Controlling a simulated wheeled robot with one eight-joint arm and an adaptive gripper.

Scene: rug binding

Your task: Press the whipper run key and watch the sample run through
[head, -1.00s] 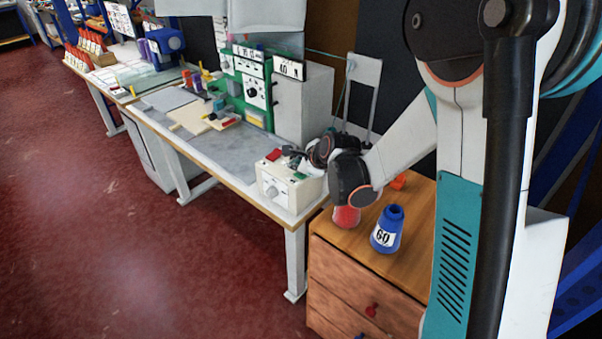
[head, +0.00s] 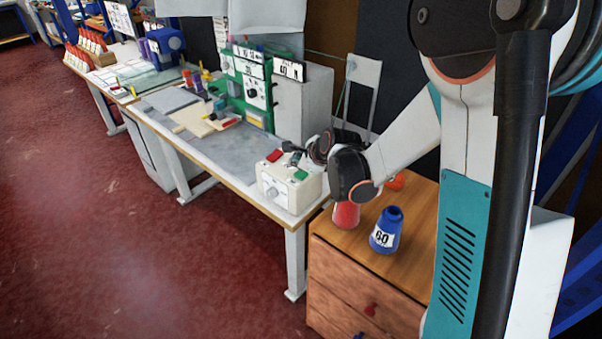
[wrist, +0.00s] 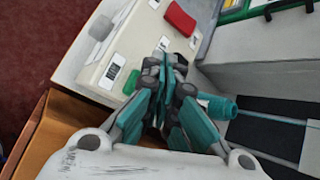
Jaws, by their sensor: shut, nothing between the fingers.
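A cream control box (head: 287,188) stands at the near end of the long table, with a dial on its front. On its top are a red key (head: 274,156) and a green key (head: 300,175). My gripper (wrist: 160,62) is shut and empty over the box top, between the keys and to one side. I cannot tell if the fingertips touch the box. The green machine (head: 256,92) stands farther back on the table.
A wooden drawer cabinet (head: 345,275) stands at the right with a red cone (head: 346,215) and a blue cone marked 60 (head: 386,231) on it, close under my arm. A grey housing (head: 303,100) rises behind the box. The red floor at left is clear.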

